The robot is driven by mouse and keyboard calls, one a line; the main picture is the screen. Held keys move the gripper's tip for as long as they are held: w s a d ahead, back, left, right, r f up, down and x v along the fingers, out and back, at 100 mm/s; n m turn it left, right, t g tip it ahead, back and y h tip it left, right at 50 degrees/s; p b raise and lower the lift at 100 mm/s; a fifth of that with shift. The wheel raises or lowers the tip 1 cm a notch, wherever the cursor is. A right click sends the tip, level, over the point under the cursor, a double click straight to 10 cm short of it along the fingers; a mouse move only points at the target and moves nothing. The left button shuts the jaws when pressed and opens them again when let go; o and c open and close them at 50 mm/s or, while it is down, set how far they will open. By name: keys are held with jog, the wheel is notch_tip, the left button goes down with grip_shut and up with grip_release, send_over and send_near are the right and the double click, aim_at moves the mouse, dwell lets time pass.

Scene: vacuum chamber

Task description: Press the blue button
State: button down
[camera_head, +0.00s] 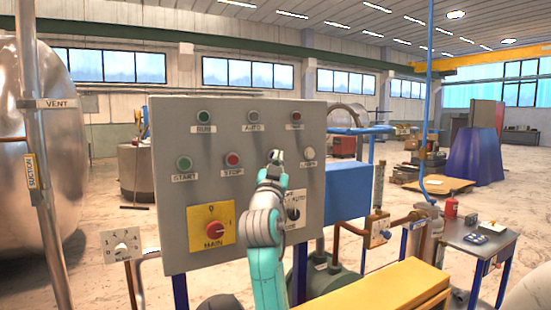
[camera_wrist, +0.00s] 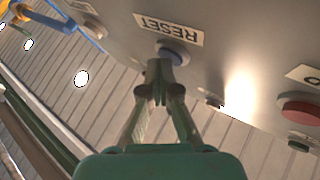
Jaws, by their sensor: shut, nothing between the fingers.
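The blue button (camera_wrist: 176,51) is on the grey control panel (camera_head: 168,130), beside a label reading RESET (camera_wrist: 168,28), which appears upside down in the wrist view. My gripper (camera_wrist: 158,68) is shut and empty, with its fingertips at the lower edge of the button in that view. They overlap the button slightly, and I cannot tell whether they touch it. In the head view my gripper (camera_head: 275,156) is in front of the panel, right of the red STOP button (camera_head: 233,159), and hides the blue button.
The panel also has a green START button (camera_head: 184,163), a white button (camera_head: 308,154), a red MAIN switch (camera_head: 214,230) on a yellow plate and a black selector knob (camera_head: 293,212) close beside my arm. A blue box (camera_head: 348,191) adjoins the panel's right side.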

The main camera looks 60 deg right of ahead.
jog(key=shift+s+a, duration=0.4)
jog(key=shift+s, duration=0.35)
jog(key=shift+s+a, duration=0.1)
jog(key=shift+s+a, duration=0.4)
jog(key=shift+s, duration=0.3)
jog(key=shift+s+a, duration=0.45)
jog(key=shift+s, duration=0.2)
jog(key=shift+s+a, duration=0.4)
jog(key=shift+s, duration=0.3)
